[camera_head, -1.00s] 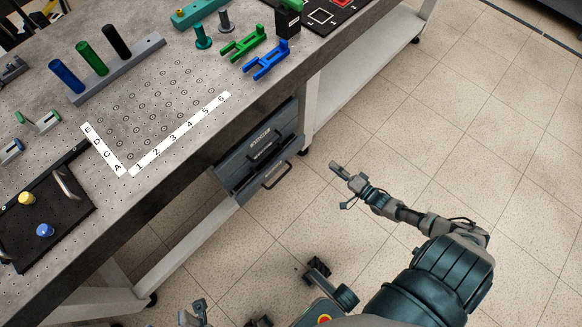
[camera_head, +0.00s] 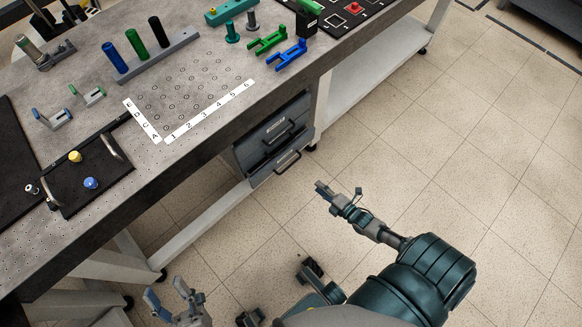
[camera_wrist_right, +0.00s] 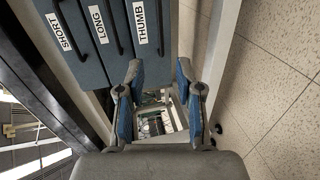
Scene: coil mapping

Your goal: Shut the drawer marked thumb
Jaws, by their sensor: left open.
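The drawer marked thumb (camera_wrist_right: 148,27) shows at the top of the right wrist view, with a white label and a dark handle. It is the outermost of three labelled drawers, beside the ones marked long (camera_wrist_right: 105,30) and short (camera_wrist_right: 62,35). In the head view the drawer unit (camera_head: 270,140) is under the bench; its lowest front appears to stand out slightly, but how far is unclear. My right gripper (camera_head: 320,188) is below and right of the unit, apart from it. Its fingers (camera_wrist_right: 160,102) are apart and empty. My left gripper (camera_head: 168,291) is open and empty at the bottom.
The bench (camera_head: 205,130) carries a peg holder (camera_head: 155,58), green and blue brackets (camera_head: 288,55) and a black tray (camera_head: 75,195). A white bench leg (camera_head: 322,105) stands right of the drawers. The tiled floor (camera_head: 460,150) to the right is clear.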

